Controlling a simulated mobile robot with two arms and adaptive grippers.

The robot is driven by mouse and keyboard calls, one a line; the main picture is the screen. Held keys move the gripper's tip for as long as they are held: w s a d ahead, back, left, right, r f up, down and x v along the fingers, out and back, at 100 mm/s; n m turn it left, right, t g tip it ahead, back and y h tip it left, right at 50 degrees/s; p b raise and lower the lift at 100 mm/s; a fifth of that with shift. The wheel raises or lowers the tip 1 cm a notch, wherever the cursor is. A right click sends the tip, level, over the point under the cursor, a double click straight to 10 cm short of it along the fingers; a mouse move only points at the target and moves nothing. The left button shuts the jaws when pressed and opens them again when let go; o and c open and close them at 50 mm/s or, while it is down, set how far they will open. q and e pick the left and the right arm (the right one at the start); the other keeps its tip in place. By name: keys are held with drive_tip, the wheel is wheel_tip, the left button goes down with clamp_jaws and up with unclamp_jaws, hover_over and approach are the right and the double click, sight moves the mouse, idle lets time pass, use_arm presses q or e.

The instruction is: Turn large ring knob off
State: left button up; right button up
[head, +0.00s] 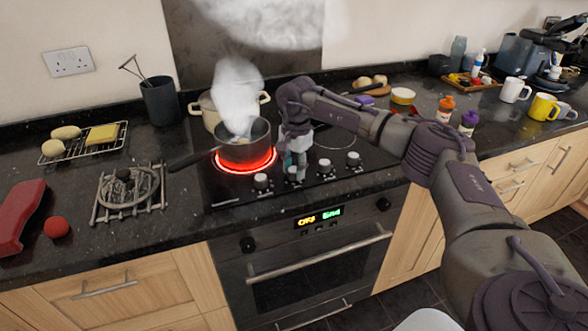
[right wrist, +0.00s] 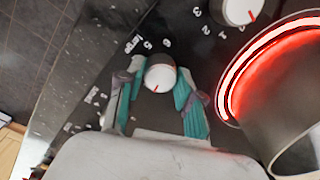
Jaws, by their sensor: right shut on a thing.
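My right gripper (head: 296,164) reaches down onto the row of hob knobs in the head view. In the right wrist view its teal-padded fingers (right wrist: 160,85) close on either side of a round white-topped knob (right wrist: 160,74) with a short red mark. Printed numbers and a partly readable label lie around this knob. In the head view the gripper largely hides the knob. The large ring (head: 219,168) glows red under a steaming dark pot (head: 246,148); its glow also shows in the right wrist view (right wrist: 240,72). My left gripper is not in view.
Another knob (head: 262,181) is just left of the gripped one; two more (head: 325,165) are to the right. The pot's handle (head: 192,160) sticks out left. A cream pot (head: 207,110) stands behind. The oven (head: 310,265) is below the hob.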

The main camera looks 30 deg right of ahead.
drive_tip(key=n+b, duration=0.1)
drive_tip(key=n, duration=0.6)
drive_tip(key=shift+w+r, duration=0.1)
drive_tip(key=n, duration=0.3)
drive_tip(key=shift+n, duration=0.4)
drive_tip(key=shift+n+b, duration=0.3)
drive_tip(key=shift+n, duration=1.6)
drive_tip(key=o, duration=1)
drive_tip(key=shift+g, duration=0.3)
drive_tip(key=shift+o, duration=0.8)
wheel_tip(320, 180, up, 12)
drive_tip(key=shift+d, duration=0.3)
